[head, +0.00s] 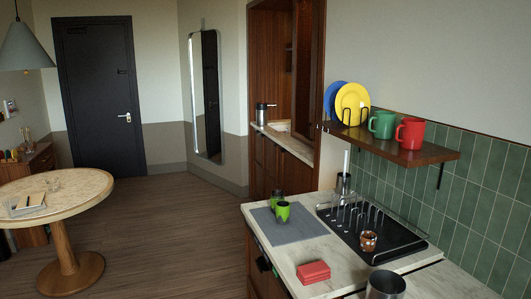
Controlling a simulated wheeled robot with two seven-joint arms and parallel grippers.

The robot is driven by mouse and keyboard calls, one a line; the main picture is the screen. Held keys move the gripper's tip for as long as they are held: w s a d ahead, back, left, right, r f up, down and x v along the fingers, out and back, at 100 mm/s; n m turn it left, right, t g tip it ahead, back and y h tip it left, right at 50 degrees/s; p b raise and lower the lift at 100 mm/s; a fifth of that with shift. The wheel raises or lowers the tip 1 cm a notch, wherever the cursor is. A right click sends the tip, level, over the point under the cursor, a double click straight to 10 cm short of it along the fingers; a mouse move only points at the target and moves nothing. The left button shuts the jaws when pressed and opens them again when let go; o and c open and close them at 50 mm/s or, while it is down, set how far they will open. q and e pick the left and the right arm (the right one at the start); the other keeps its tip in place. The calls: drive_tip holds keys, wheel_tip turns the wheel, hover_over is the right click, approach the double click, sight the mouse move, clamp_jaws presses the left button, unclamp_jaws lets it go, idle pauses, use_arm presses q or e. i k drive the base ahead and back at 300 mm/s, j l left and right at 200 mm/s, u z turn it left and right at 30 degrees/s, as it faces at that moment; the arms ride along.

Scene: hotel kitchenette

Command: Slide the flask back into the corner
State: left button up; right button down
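A steel flask (262,114) with a dark top stands upright on the pale counter (287,144) inside the wooden alcove, far from me. It is near the left front end of that counter, and a small part sticks out to its right side. The back corner of the alcove counter is partly hidden by the wooden side panel. Neither of my grippers shows in the head view, so nothing is seen touching the flask.
The near counter holds a grey mat (289,229) with green cups (283,210), a black rack tray (395,246), red folded cloth or blocks (313,272) and a metal pot (385,284). A shelf (400,150) carries plates and mugs. A round table (90,187) stands left; floor between is clear.

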sight(261, 108)
drive_tip(key=i+j+u, duration=0.4)
drive_tip(key=i+j, duration=0.15)
drive_tip(key=i, duration=0.3)
drive_tip(key=i+j+u, duration=0.2)
drive_tip(key=i, duration=0.25)
drive_tip(key=i+u, duration=0.2)
drive_tip(key=i, duration=0.25)
drive_tip(key=i+z, duration=0.15)
drive_tip(key=i, duration=0.55)
drive_tip(key=i+z, duration=0.15)
drive_tip(key=i, duration=0.6)
drive_tip(key=i+j+z, duration=0.1)
drive_tip(key=i, duration=0.6)
drive_tip(key=i+l+z, duration=0.25)
drive_tip(key=i, duration=1.1)
drive_tip(key=i+z, duration=0.25)
drive_tip(key=i, duration=1.05)
drive_tip(key=i+z, duration=0.3)
drive_tip(key=i, duration=0.25)
drive_tip(key=i+j+z, duration=0.35)
drive_tip(key=i, duration=0.2)
drive_tip(key=i+j+z, duration=0.3)
drive_tip(key=i, duration=0.2)
drive_tip(key=i+j+z, duration=0.35)
drive_tip(key=i, duration=0.15)
